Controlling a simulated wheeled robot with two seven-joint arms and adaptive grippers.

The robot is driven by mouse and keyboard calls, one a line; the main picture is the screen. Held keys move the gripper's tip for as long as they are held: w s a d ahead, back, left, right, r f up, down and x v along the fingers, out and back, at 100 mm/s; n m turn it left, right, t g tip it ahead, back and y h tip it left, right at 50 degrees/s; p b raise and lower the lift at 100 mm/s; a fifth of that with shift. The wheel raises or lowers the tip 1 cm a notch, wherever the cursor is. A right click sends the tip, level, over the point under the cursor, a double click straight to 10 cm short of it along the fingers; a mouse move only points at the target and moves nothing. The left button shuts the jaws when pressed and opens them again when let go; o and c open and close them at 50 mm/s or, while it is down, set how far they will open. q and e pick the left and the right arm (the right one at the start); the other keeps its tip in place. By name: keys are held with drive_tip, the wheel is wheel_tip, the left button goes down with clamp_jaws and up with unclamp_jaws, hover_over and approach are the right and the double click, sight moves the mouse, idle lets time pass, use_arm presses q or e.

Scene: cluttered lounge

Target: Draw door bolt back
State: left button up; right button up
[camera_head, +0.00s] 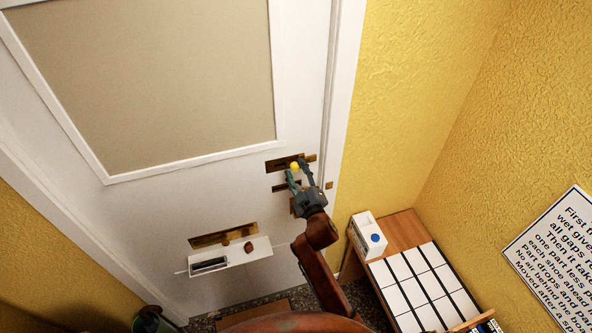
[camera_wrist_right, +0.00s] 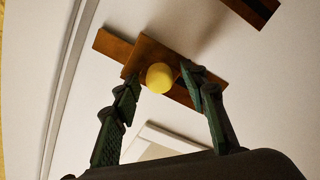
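The door bolt (camera_head: 285,163) is a brown, brass-like bar and plate on the white door (camera_head: 180,180), near its right edge. It has a round yellow knob (camera_head: 295,166). In the right wrist view the bolt plate (camera_wrist_right: 178,82) lies behind the knob (camera_wrist_right: 159,77), and its bar extends toward the door's edge. My right gripper (camera_head: 299,172) is at the bolt. In the right wrist view its two fingers (camera_wrist_right: 160,80) are spread, one on each side of the knob, with visible gaps. Contact cannot be made out. My left gripper is not in view.
Below the bolt are a dark plate (camera_head: 286,186), a letter plate (camera_head: 222,235) and a white shelf-like box (camera_head: 232,258) with a brown knob. A wooden cabinet (camera_head: 402,231) holding white boxes stands right of the door. A dark green object (camera_head: 150,320) is at lower left.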

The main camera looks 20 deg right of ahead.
drive_tip(key=shift+c, duration=0.3)
clamp_jaws()
idle(0.5)
